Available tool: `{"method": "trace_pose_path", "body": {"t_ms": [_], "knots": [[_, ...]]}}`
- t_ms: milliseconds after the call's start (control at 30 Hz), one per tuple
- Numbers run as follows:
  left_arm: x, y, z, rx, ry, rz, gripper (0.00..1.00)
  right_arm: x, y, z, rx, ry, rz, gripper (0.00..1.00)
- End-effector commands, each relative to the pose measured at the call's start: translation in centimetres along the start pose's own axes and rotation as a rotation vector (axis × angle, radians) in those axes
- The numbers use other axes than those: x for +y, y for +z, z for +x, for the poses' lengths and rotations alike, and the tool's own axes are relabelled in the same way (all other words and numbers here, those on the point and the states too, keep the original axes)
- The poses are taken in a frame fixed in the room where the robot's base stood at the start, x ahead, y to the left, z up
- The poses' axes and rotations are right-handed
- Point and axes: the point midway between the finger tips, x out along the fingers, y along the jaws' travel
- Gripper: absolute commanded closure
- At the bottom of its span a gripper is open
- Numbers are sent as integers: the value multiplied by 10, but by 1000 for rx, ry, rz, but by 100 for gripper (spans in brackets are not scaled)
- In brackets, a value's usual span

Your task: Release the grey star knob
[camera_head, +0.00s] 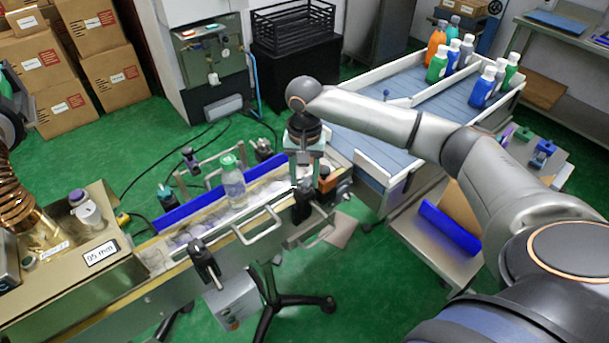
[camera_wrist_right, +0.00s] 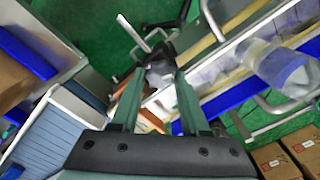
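A dark grey knob (camera_wrist_right: 158,74), which I take for the star knob, sits by the conveyor rail with a metal rod coming from it. My right gripper (camera_wrist_right: 160,78) has its two green fingers on either side of this knob. Their tips are at or very close to its sides, but I cannot tell whether they press on it. In the head view my right gripper (camera_head: 303,172) points down over the conveyor's right end, above the dark knob (camera_head: 301,207). The knob's lobes are not clear. My left gripper is not in view.
A clear bottle with a green cap (camera_head: 232,182) stands on the conveyor, left of my right gripper. Looped metal handles (camera_head: 262,228) and another black knob (camera_head: 205,262) line the near rail. A blue-topped table (camera_head: 400,120) with several coloured bottles stands behind right.

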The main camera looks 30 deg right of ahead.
Motion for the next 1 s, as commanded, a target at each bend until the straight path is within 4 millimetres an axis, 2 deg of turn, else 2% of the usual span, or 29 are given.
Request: {"method": "trace_pose_path", "body": {"t_ms": [67, 367, 767, 1000], "knots": [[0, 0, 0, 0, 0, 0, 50, 0, 0, 0, 0, 1, 0, 66], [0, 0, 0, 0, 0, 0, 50, 0, 0, 0, 0, 1, 0, 100], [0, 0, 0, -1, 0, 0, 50, 0, 0, 0, -1, 2, -38, 100], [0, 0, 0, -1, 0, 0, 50, 0, 0, 0, -3, 1, -175, 100]]}}
